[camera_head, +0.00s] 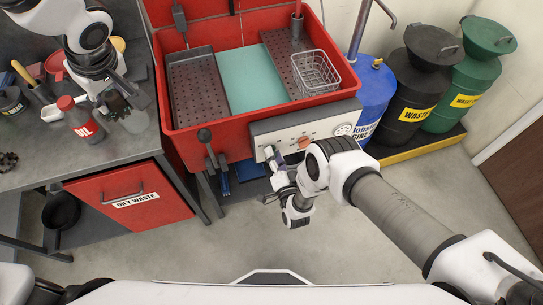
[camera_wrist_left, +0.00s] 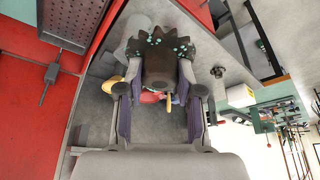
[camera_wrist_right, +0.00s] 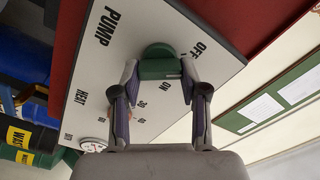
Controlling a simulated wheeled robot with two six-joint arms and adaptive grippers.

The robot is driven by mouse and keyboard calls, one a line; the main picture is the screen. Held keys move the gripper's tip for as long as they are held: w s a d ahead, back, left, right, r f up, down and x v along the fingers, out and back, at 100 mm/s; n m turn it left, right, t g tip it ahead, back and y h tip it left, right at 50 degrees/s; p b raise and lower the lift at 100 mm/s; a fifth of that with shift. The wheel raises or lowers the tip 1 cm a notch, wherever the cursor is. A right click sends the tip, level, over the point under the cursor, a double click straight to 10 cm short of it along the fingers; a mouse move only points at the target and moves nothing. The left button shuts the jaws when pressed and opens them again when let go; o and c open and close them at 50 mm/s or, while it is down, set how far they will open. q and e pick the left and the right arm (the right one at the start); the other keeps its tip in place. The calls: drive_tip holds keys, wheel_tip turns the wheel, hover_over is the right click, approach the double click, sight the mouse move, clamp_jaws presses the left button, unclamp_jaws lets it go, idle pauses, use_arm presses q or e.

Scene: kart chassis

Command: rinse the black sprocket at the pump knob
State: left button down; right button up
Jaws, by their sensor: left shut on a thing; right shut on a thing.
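My left gripper (camera_head: 108,90) is shut on the black sprocket (camera_wrist_left: 160,62). Its dark teeth carry teal specks in the left wrist view, and it also shows small in the head view (camera_head: 118,104), above the grey bench and left of the red wash tub. My right gripper (camera_wrist_right: 158,80) is shut on the green pump knob (camera_wrist_right: 157,61), on the white panel (camera_wrist_right: 105,65) at the tub's front. The knob sits by the OFF and ON marks; its exact setting is hard to tell. In the head view the right gripper (camera_head: 276,168) partly covers that knob.
The red tub (camera_head: 158,58) holds perforated trays, a teal mat (camera_head: 252,80) and a wire basket (camera_head: 315,72). A red-capped bottle (camera_head: 80,120) and a clear jar (camera_head: 133,122) stand near my left gripper. Waste drums (camera_head: 412,95) stand right.

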drive_tip(key=shift+n, duration=1)
drive_tip(key=o, duration=1.1)
drive_tip(key=shift+o, duration=0.2)
drive_tip(key=v, duration=0.7)
drive_tip(key=shift+s, duration=0.2)
